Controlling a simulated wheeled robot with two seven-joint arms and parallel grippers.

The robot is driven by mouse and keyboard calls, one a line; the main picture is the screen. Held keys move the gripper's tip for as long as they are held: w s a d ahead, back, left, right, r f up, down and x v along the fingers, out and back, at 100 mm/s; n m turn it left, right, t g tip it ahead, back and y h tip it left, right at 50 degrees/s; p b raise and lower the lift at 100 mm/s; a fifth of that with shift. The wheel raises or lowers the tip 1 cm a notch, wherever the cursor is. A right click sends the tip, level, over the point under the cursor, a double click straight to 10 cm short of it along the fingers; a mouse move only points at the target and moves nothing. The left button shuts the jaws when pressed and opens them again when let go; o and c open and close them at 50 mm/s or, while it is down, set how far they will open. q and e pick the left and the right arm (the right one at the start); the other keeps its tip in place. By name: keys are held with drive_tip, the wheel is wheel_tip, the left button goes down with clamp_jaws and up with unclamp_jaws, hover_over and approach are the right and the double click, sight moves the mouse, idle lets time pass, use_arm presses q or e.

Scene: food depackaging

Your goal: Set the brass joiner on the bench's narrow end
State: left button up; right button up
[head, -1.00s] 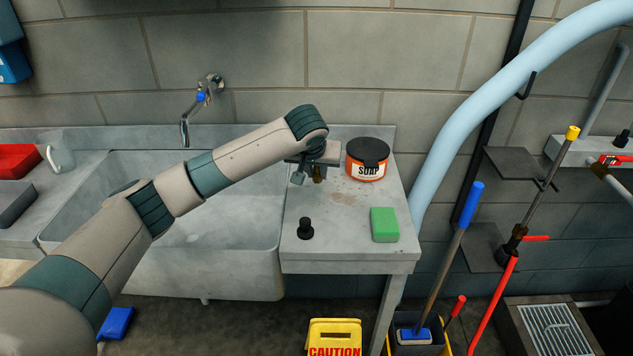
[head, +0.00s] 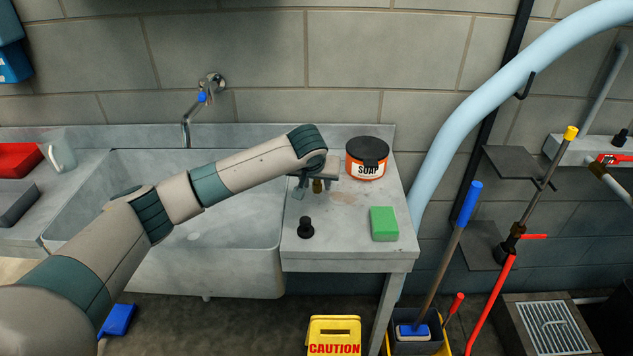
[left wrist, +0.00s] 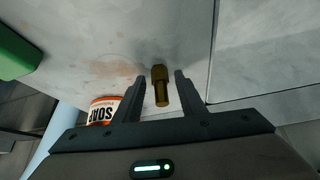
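The brass joiner (head: 317,186) is a small dark-gold fitting, low over the narrow bench end (head: 345,240) right of the sink. In the left wrist view the joiner (left wrist: 160,86) lies between the two fingers, with a visible gap on each side. My left gripper (left wrist: 160,76) is open around it, close to the bench top. In the head view my left gripper (head: 308,189) partly covers the joiner, and I cannot tell for sure whether its base touches the bench. My right gripper is not in view.
A soap tub (head: 367,159) stands close to the right of my left gripper. A green sponge (head: 384,224) and a small black fitting (head: 305,228) sit nearer the bench's front. The sink (head: 200,250) is open on the left. A blue hose (head: 450,130) runs past the bench's right side.

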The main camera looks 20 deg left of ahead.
use_arm(q)
drive_tip(key=shift+r, duration=0.1)
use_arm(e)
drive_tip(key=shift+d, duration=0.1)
